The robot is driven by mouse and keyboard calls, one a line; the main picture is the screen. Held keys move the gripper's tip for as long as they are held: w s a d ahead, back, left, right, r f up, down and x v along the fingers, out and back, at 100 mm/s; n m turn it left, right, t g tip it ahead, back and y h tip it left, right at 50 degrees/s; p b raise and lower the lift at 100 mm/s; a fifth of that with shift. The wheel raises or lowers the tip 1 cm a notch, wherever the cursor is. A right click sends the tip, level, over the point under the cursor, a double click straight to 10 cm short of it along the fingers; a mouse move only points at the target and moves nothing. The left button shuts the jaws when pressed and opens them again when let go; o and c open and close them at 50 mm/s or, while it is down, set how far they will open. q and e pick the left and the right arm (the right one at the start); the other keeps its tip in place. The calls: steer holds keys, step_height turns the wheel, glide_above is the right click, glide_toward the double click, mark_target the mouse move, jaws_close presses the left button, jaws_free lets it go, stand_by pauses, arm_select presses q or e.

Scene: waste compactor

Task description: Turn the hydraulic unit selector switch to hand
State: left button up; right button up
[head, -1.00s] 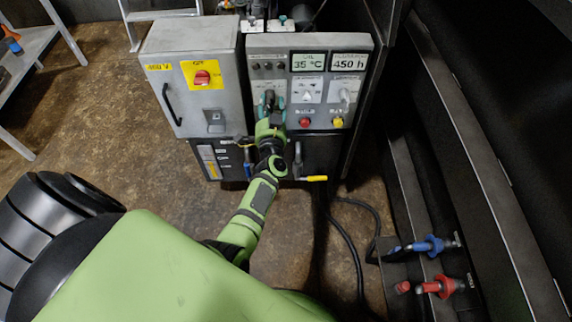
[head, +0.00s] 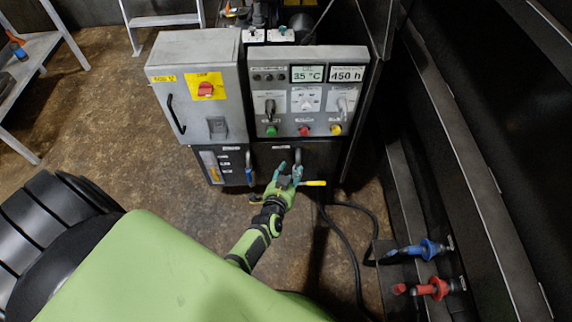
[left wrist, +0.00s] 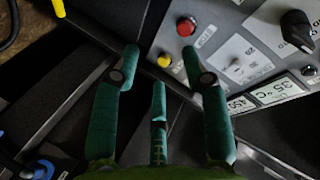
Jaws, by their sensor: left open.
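The left switch (head: 270,107) has a dark handle that looks about upright. The right switch (head: 342,105) has a grey handle. Their labels are too small to read, so I cannot tell which is the hydraulic unit selector. A black selector knob (left wrist: 298,28) shows at the upper right of the left wrist view. My left gripper (head: 284,172) is open and empty, below the panel face and apart from both switches. Its spread fingers (left wrist: 160,85) show in the left wrist view. My right gripper is not in view.
Green, red (head: 305,130) and yellow buttons line the panel's lower edge. A yellow-tipped lever (head: 314,183) is close beside my left gripper. A grey cabinet with a red rotary switch (head: 205,89) stands left. Hoses lie right.

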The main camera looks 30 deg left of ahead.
arm_select(q)
steer(key=s+d+f+g+h+p, duration=0.2)
steer(key=s+d+f+g, duration=0.1)
steer(key=s+f, duration=0.6)
steer(key=shift+s+d+g+h, duration=0.3)
steer(key=shift+s+d+h, duration=0.1)
steer(key=shift+d, duration=0.3)
